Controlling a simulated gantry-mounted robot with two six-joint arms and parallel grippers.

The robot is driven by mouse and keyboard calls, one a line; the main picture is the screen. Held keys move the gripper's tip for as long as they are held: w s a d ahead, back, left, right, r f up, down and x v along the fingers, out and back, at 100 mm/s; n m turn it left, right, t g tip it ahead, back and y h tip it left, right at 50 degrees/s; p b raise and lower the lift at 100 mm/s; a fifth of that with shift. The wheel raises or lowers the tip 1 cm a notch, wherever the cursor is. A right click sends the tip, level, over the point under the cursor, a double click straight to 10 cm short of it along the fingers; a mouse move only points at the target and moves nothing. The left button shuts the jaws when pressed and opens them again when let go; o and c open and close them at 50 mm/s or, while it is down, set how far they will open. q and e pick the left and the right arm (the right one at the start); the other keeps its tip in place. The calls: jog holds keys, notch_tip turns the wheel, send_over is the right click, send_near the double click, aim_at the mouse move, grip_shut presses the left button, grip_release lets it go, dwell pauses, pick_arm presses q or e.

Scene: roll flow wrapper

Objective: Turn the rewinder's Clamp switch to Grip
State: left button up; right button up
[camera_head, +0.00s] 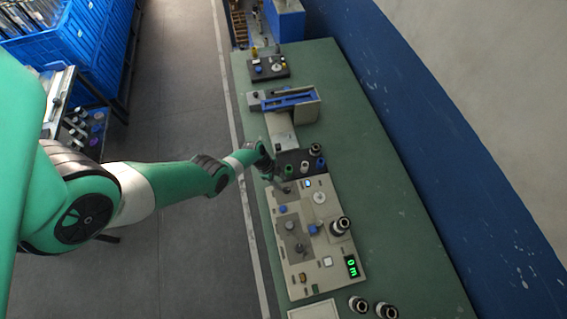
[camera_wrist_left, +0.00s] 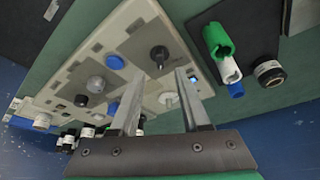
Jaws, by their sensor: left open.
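The beige rewinder panel (camera_head: 318,255) lies on the green bench and carries knobs, blue buttons, a white dial and a green display reading 0 m. My left gripper (camera_head: 271,178) is at the panel's far left corner, near a dark knob (camera_head: 287,188). In the left wrist view my left gripper (camera_wrist_left: 160,73) is open and empty. A dark knob (camera_wrist_left: 160,55) on a grey plate shows between and just beyond its fingertips; contact cannot be told. Switch labels are too small to read, so I cannot tell which is Clamp. My right gripper is not in view.
A dark holder with green (camera_head: 290,169), white and blue cylinders stands just beyond the panel. Farther back are a blue-railed unit (camera_head: 290,98) and a small dark button box (camera_head: 269,67). Black-and-white rolls (camera_head: 340,226) stand on and near the panel. The bench's right side is clear.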

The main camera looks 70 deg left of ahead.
pick_arm(q)
jog(key=p+v, duration=0.4)
jog(key=v, duration=0.2)
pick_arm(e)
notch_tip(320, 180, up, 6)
